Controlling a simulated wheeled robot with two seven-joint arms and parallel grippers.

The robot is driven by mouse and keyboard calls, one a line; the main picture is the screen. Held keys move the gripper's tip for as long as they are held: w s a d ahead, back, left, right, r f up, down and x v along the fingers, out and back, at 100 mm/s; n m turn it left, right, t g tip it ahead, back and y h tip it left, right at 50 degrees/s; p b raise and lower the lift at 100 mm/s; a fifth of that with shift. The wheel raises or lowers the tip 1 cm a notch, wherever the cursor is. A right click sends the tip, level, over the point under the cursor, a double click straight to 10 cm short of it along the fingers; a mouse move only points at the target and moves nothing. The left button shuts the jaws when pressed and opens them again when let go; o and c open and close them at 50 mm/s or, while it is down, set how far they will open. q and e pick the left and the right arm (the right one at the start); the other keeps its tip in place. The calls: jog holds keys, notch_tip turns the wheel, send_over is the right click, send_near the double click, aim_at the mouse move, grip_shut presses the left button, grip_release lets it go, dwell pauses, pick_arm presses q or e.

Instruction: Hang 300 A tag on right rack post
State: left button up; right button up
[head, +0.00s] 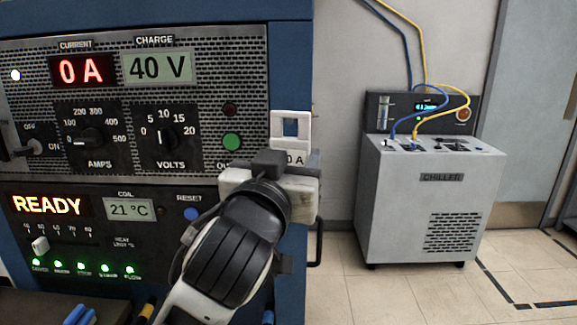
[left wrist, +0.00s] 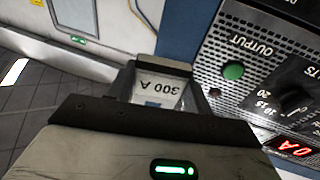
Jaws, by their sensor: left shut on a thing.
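My left gripper (head: 284,164) is shut on the white 300 A tag (head: 291,128) in front of the rack's right edge. The tag is upright, with its square hole at the top. In the left wrist view the tag (left wrist: 158,88) sits between the fingers, with "300 A" upside down. The blue right rack post (head: 291,70) rises behind the tag and also shows in the left wrist view (left wrist: 182,30). I cannot tell whether the tag touches the post, and no hook is clearly visible. My right gripper is out of view.
The rack's panel (head: 190,90) with knobs and displays fills the left; the current display reads 0 A. A green button (head: 231,141) is close left of the tag. A grey chiller (head: 430,200) stands at the right on tiled floor, with open floor around it.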

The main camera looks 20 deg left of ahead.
pick_arm(q)
jog(key=w, duration=0.2)
jog(key=w+a+b, duration=0.1)
jog(key=w+a, duration=0.1)
jog(key=w, duration=0.1)
jog(key=shift+w+f, duration=0.2)
jog(key=shift+w, duration=0.1)
dwell(0.8)
